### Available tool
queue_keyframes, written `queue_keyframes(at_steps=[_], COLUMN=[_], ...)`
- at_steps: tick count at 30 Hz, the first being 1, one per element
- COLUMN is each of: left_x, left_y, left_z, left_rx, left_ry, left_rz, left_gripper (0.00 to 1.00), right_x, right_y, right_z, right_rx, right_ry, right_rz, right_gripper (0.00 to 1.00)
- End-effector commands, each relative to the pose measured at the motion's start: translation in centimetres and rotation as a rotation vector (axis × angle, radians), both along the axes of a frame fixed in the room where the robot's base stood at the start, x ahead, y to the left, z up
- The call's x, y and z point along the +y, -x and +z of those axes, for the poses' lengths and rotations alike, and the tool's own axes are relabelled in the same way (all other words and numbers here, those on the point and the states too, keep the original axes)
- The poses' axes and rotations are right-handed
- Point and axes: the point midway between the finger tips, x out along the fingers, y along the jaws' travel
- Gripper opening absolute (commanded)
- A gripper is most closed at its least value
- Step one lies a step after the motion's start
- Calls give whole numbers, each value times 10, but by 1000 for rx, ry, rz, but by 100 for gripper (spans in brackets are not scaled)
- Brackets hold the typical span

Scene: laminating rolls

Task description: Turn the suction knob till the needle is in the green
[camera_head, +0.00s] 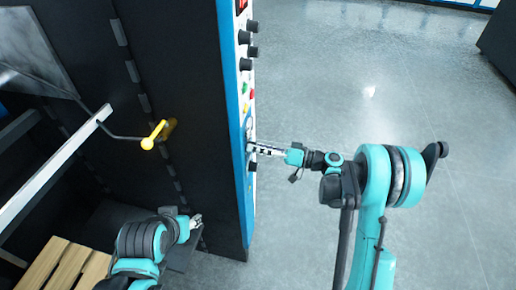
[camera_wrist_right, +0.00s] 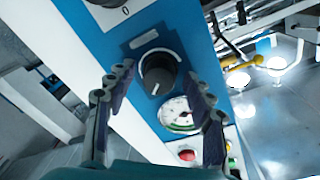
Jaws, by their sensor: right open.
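The black knob (camera_wrist_right: 159,73) has a pale pointer line and sits on the blue panel face, with a small label plate above it. The round white gauge (camera_wrist_right: 180,114) lies just below it, with a green band along its lower part; the needle is too small to read. My right gripper (camera_head: 259,148) is at the panel's edge in the head view. In the right wrist view its open fingers (camera_wrist_right: 158,76) stand on either side of the knob, with no clear contact. My left gripper (camera_head: 196,221) is low beside the dark machine side, its jaws too small to judge.
The tall dark machine (camera_head: 185,90) carries the narrow control panel with several black knobs (camera_head: 252,51). A red button (camera_wrist_right: 187,155) sits below the gauge. A yellow-ended lever (camera_head: 153,135) juts out at left, above a wooden pallet (camera_head: 65,266). Grey floor (camera_head: 330,80) is clear at right.

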Motion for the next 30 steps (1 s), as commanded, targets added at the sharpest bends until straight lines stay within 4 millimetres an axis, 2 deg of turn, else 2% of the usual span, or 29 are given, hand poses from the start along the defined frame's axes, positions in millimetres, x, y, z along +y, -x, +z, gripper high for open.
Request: queue_keyframes(at_steps=[2,6,8,20,30], left_x=[0,0,0,0,0], left_y=[0,0,0,0,0], left_z=[0,0,0,-1,-7], left_rx=[0,0,0,0,0], left_ry=[0,0,0,0,0], left_rz=[0,0,0,0,0], left_gripper=[45,45,45,45,45], right_x=[0,0,0,0,0], right_y=[0,0,0,0,-1], right_z=[0,0,0,0,0], right_rx=[0,0,0,47,279], right_ry=[0,0,0,-13,-75], right_rz=[0,0,0,0,0], right_gripper=[53,16,3,3,3])
